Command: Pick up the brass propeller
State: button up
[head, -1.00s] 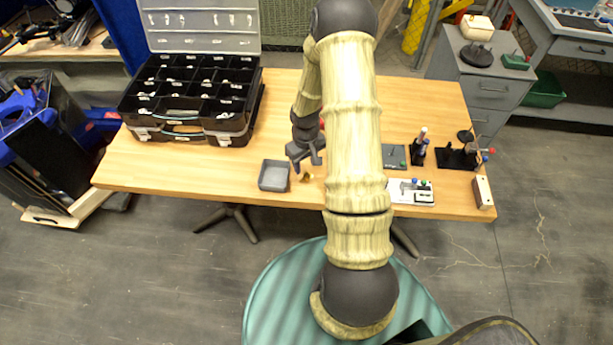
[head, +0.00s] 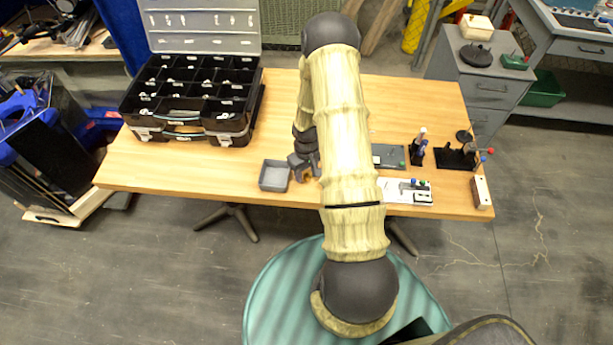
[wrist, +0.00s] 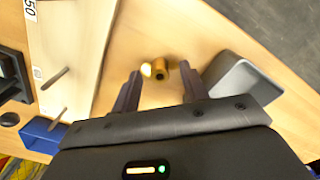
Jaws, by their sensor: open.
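The small brass propeller (wrist: 159,71) lies on the wooden table in the wrist view, ahead of and between my fingertips. It looks like a short golden cylinder with a hole and a bright rounded part at its left. My gripper (wrist: 161,82) is open, with one dark finger on each side and nothing held. In the head view my gripper (head: 304,172) is low over the table's front part, just right of the grey tray. The propeller is mostly hidden there by the gripper.
The grey tray (head: 274,187) stands close to my gripper; its wall shows in the wrist view (wrist: 215,72). A black organiser case (head: 155,125) is at the back left. A white board (head: 393,197) and small stands (head: 455,159) are to the right. The front left table is clear.

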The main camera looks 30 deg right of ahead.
grip_shut()
jog(key=shift+w+r, duration=0.1)
jog(key=shift+r, duration=0.5)
notch_tip(320, 180, up, 9)
jog(key=b, duration=0.1)
jog(key=shift+f, duration=0.1)
dwell(0.3)
